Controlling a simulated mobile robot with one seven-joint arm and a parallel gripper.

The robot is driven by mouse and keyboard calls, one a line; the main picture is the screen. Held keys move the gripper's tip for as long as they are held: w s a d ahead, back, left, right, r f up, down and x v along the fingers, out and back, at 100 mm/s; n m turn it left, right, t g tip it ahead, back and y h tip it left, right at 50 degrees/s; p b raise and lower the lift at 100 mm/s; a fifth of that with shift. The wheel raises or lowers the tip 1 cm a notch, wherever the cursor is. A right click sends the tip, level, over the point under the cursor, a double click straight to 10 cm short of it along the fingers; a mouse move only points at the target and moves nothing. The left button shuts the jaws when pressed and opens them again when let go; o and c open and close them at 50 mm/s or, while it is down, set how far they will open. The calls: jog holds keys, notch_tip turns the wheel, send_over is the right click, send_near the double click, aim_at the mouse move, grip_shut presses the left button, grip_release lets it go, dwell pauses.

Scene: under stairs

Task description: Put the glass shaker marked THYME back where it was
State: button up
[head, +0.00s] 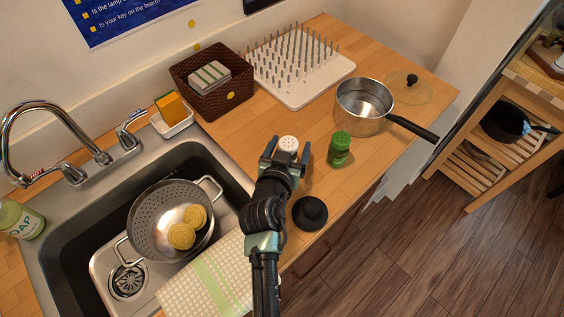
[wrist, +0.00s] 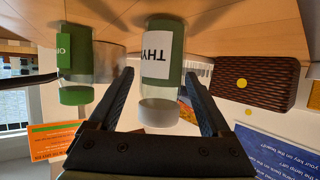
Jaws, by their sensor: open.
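The glass shaker marked THYME (wrist: 164,92) fills the middle of the wrist view, which is upside down. It has green contents, a white label with "THY" showing, and a white cap. In the head view its white perforated cap (head: 288,143) shows between my fingertips; its body is mostly hidden. My gripper (head: 290,150) is open, with one finger on each side of the shaker. In the wrist view there is a visible gap between the fingers (wrist: 158,76) and the glass. The shaker looks upright on the wooden counter.
A green-capped shaker (head: 339,150) stands close on the right. A saucepan (head: 363,108), a white peg rack (head: 300,88) and a brown basket (head: 196,104) stand behind. A black round object (head: 310,212) lies in front. The sink (head: 75,215) is left.

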jog(key=b+v, duration=0.1)
jog(key=v, duration=1)
jog(key=w+r+t+y, duration=0.1)
jog(key=w+r+t, duration=0.2)
jog(key=r, duration=1)
jog(key=w+r+t, duration=0.3)
jog(key=r, duration=1)
jog(key=s+d+r+n+t, duration=0.1)
jog(key=s+r+t, duration=0.3)
jog(key=r, duration=1)
jog(key=s+d+r+n+t+y, duration=0.1)
jog(key=s+r+t, duration=0.3)
jog(key=s+r, duration=0.4)
notch_tip(320, 180, up, 7)
jog(key=shift+s+r+y, duration=0.1)
jog(key=shift+s+y, duration=0.15)
jog(key=shift+y, duration=0.05)
